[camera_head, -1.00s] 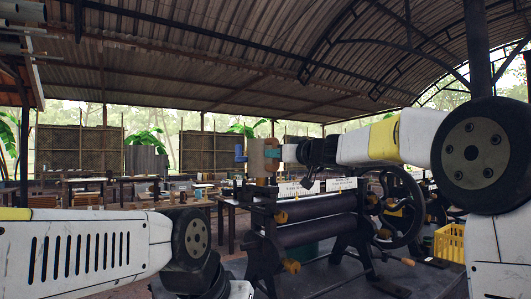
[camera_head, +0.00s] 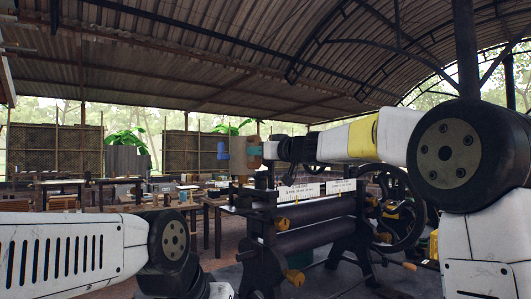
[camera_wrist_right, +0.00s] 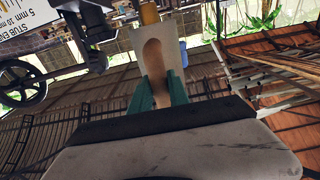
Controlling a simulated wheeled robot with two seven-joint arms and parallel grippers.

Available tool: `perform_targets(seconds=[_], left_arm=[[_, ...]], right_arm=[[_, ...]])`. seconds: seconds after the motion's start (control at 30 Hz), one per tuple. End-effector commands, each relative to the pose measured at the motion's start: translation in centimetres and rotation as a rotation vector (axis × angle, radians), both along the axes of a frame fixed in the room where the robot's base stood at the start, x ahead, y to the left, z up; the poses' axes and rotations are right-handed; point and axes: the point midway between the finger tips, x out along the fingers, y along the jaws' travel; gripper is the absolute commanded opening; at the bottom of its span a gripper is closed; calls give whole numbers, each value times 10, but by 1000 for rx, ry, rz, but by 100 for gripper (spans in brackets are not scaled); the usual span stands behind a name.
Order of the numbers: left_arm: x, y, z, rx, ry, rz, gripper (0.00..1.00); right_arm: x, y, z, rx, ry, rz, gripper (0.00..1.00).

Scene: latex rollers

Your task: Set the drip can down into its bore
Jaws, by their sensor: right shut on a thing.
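I cannot make out the bore. My left arm comes in at the lower left, and its gripper is out of view.
The machine has dark rollers, white label plates (camera_head: 299,191) and a large handwheel (camera_head: 398,200) at the right. A yellow crate (camera_head: 433,245) stands at the right. Tables (camera_head: 60,186) with goods stand behind at the left. Open air surrounds the can.

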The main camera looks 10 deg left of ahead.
Motion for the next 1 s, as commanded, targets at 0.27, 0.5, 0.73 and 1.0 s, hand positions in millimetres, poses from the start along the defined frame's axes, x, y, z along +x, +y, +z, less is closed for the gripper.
perform_targets(seconds=[0.27, 0.5, 0.73, 1.0], left_arm=[[0, 0, 0, 0, 0, 0, 36], [0, 0, 0, 0, 0, 0, 36], [0, 0, 0, 0, 0, 0, 36], [0, 0, 0, 0, 0, 0, 36]], right_arm=[[-2, -1, -2, 16, -14, -27, 0], [-2, -1, -23, 16, -14, -26, 0], [-2, -1, -36, 16, -15, -25, 0], [-2, -1, -39, 16, -17, -26, 0]])
